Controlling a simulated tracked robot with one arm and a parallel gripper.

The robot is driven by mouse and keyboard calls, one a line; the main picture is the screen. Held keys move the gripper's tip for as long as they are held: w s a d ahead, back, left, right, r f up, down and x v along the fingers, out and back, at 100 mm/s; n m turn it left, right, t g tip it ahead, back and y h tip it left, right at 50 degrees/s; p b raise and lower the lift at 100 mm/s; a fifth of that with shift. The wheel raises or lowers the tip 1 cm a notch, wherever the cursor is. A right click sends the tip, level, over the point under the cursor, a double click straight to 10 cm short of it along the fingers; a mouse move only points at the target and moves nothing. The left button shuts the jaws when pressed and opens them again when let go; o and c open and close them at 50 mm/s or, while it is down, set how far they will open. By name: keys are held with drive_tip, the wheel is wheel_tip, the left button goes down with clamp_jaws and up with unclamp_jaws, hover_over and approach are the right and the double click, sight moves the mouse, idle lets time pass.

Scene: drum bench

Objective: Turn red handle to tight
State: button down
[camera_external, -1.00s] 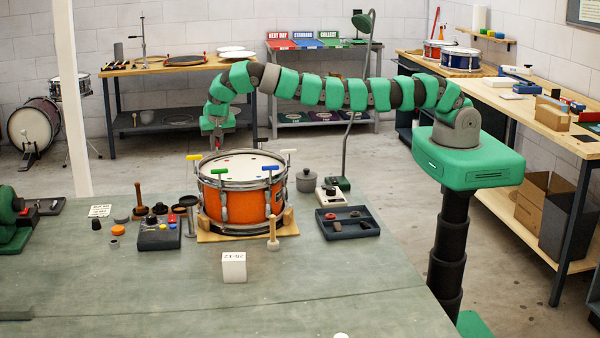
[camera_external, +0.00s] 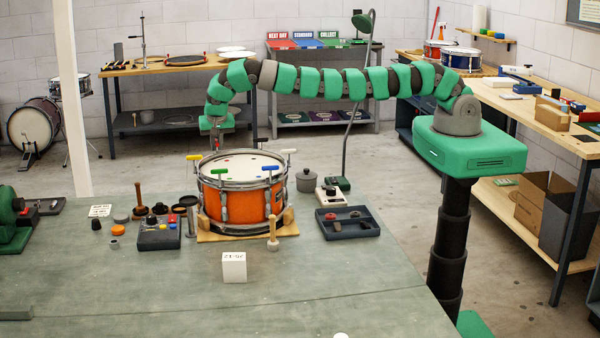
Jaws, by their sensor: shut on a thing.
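An orange snare drum (camera_external: 240,203) with a white head stands upright in a wooden cradle on the green bench. T-shaped handles stand around its rim: yellow (camera_external: 193,157) at left, green (camera_external: 222,171) and blue (camera_external: 270,168) at the near side, white (camera_external: 289,151) at right. My gripper (camera_external: 216,145) points down at the drum's far left rim, behind the yellow handle. It is shut on the red handle, of which only a trace of red shows at the fingertips. The fingers are small here, and the handle's angle cannot be told.
A dark box with knobs (camera_external: 159,238) and several small parts stand left of the drum. A mallet (camera_external: 273,234), a white cube (camera_external: 234,267) and a dark tray (camera_external: 347,228) are near it.

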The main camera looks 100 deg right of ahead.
sight(217, 141)
drive_tip(key=c, duration=1.5)
unclamp_jaws()
drive_tip(key=shift+a, duration=0.1)
drive_tip(key=shift+v, duration=2.1)
drive_tip(key=a+b, duration=0.1)
drive_tip(key=a, duration=0.3)
drive_tip(key=s+a+b, duration=0.1)
drive_tip(key=a+b, duration=0.1)
drive_tip(key=a, duration=0.2)
drive_tip(key=a+b, duration=0.2)
drive_tip(key=a, duration=0.2)
drive_tip(key=shift+s+a+r, duration=0.1)
drive_tip(key=shift+s+r, duration=0.1)
drive_tip(key=shift+r, duration=0.1)
drive_tip(key=shift+r, duration=0.1)
